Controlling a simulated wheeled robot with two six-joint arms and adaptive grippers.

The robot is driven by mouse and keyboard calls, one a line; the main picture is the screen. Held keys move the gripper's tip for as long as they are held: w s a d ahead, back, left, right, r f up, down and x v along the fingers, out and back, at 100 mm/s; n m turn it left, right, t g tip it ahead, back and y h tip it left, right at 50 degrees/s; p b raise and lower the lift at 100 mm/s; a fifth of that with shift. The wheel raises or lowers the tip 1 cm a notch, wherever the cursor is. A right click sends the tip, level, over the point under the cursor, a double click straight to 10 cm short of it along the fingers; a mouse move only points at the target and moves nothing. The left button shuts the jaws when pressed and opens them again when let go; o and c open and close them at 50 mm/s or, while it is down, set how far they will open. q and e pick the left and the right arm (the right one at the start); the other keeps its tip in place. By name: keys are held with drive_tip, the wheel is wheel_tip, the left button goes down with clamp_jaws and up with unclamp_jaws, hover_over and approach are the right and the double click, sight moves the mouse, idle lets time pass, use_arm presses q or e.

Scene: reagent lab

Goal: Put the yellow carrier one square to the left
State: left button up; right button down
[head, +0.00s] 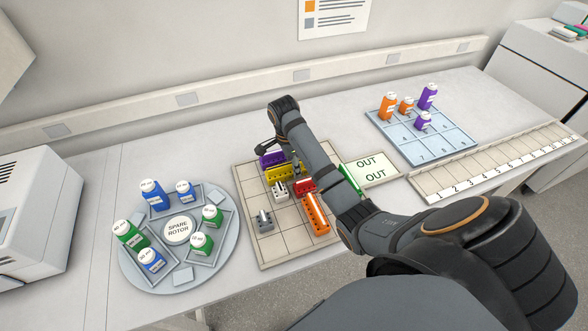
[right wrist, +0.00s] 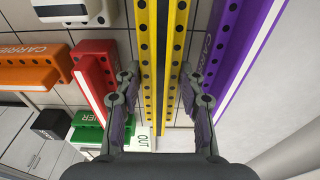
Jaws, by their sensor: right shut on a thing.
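The yellow carrier (head: 279,174) is a long bar with a row of dark holes. It lies near the back of the beige gridded board (head: 285,247), just in front of the purple carrier (head: 270,159). My right gripper (head: 296,166) reaches down over it, partly hidden behind my forearm. In the right wrist view, my right gripper's fingers (right wrist: 158,80) are on either side of the yellow carrier (right wrist: 145,40) and shut on it. I cannot tell whether it is lifted off the board. My left gripper is not in view.
The spare rotor (head: 178,229) with bottles stands left. Board squares at the left and front are bare.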

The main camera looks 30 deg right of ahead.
drive_tip(key=c, duration=2.1)
unclamp_jaws()
drive_tip(key=shift+w+d+f, duration=0.15)
drive_tip(key=shift+f, duration=0.3)
drive_tip(key=shift+r, duration=0.1)
clamp_jaws()
drive_tip(key=shift+s+a+r+p, duration=0.15)
drive_tip(key=shift+s+a+p, duration=0.05)
drive_tip(key=shift+p, duration=0.15)
drive_tip(key=o, duration=1)
unclamp_jaws()
drive_tip(key=shift+f, duration=0.2)
drive_tip(key=o, duration=0.3)
drive_tip(key=shift+w+d, duration=0.1)
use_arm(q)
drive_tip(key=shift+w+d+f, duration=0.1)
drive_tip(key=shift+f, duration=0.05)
